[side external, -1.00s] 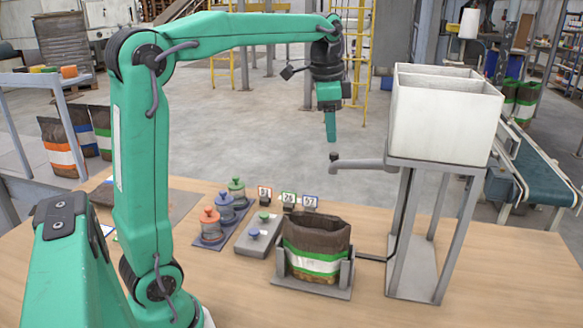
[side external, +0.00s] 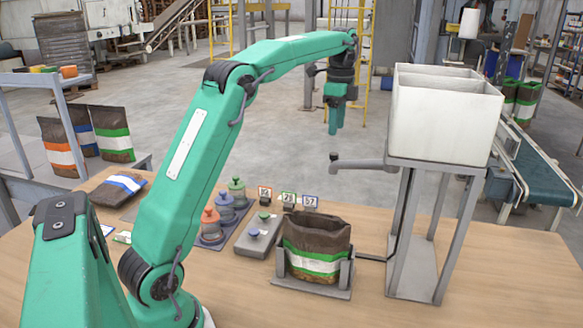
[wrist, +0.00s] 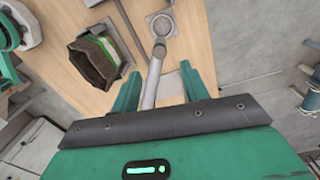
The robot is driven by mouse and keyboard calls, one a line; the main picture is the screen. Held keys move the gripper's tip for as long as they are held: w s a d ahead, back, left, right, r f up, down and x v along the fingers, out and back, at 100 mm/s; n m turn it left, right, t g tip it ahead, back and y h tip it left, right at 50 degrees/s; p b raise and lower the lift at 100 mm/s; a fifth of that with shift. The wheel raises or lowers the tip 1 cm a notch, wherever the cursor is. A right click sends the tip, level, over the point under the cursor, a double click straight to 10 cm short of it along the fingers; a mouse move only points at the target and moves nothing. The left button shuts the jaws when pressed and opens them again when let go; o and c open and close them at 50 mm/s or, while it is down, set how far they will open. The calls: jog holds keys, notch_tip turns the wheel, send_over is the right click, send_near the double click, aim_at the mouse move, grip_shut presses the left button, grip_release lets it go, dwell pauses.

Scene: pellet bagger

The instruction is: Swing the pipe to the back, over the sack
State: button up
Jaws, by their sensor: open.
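The grey pipe (side external: 360,163) reaches left from the hopper frame, with a dark knob-like end. It also shows in the wrist view (wrist: 151,85). The brown sack (side external: 317,240) with green and white bands stands open in a grey cradle, nearer the camera than the pipe; it also shows in the wrist view (wrist: 92,62). My gripper (side external: 334,129) points down above the pipe's free end, with a visible gap in the side view. In the wrist view my gripper (wrist: 158,88) is open, and the pipe runs between its fingers in the picture. It holds nothing.
The white hopper (side external: 445,115) stands on a grey frame (side external: 411,235) at the right. Orange, blue and green knobbed weights (side external: 211,226), a grey block (side external: 257,237) and small number cards (side external: 288,198) lie left of the sack. A blue-banded bag (side external: 119,187) lies farther left.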

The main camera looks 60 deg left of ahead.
aim_at(334, 153)
jog(key=shift+f, duration=0.15)
jog(key=shift+s+d+f, duration=0.1)
jog(key=shift+s+f, duration=0.05)
jog(key=shift+f, duration=3.6)
grip_shut()
